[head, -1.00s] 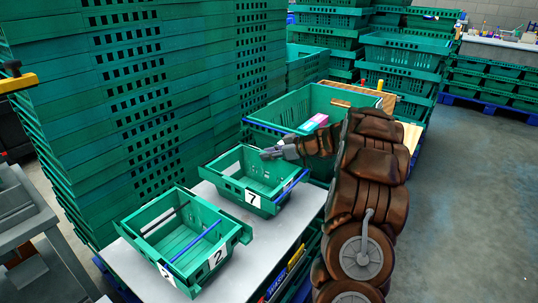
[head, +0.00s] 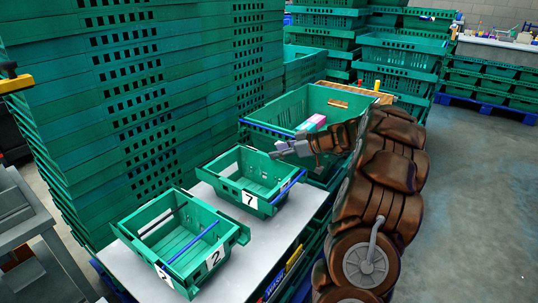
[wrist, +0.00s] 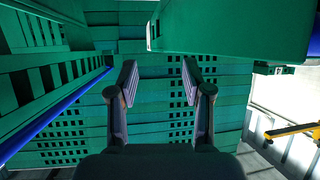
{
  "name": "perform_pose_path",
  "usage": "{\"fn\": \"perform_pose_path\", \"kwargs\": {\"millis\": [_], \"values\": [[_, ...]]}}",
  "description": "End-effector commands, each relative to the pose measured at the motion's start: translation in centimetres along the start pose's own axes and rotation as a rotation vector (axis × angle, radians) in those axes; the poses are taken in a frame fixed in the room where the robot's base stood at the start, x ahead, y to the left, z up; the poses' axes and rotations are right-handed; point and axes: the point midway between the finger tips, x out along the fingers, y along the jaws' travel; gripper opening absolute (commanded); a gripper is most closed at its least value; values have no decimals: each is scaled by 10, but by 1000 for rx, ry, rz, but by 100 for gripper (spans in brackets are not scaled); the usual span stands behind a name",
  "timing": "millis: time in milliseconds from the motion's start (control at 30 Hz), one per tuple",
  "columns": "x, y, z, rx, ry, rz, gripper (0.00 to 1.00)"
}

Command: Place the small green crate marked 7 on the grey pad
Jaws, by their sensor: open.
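The small green crate marked 7 (head: 250,198) stands upright and looks empty, resting on a pale grey surface (head: 262,238). I see no separate pad apart from this surface. My gripper (head: 277,149) is just above and beyond the crate's far right rim in the head view, holding nothing. Whether it touches the rim cannot be told. In the wrist view my gripper (wrist: 159,78) has its two fingers apart, with a green perforated stack behind them. Green crate walls show at left and upper right there; which crates these are is unclear.
A large green crate (head: 340,96) with a pink box (head: 312,123) is behind. A tall green crate stack (head: 130,110) borders the left. Floor is clear at right.

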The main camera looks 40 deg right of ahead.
Motion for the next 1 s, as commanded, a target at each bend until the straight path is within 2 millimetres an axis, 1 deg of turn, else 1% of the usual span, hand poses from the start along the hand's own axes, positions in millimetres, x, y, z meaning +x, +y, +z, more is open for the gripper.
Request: {"fn": "perform_pose_path", "kwargs": {"millis": [33,200,300,400,600,1000], "values": [[-10,1,0,0,2,3,50],[-39,0,1,1,1,-2,50],[-52,0,1,0,1,-1,50],[-61,0,0,0,0,-1,50],[-67,0,0,1,0,-2,50],[-67,0,0,1,0,-3,50]]}}
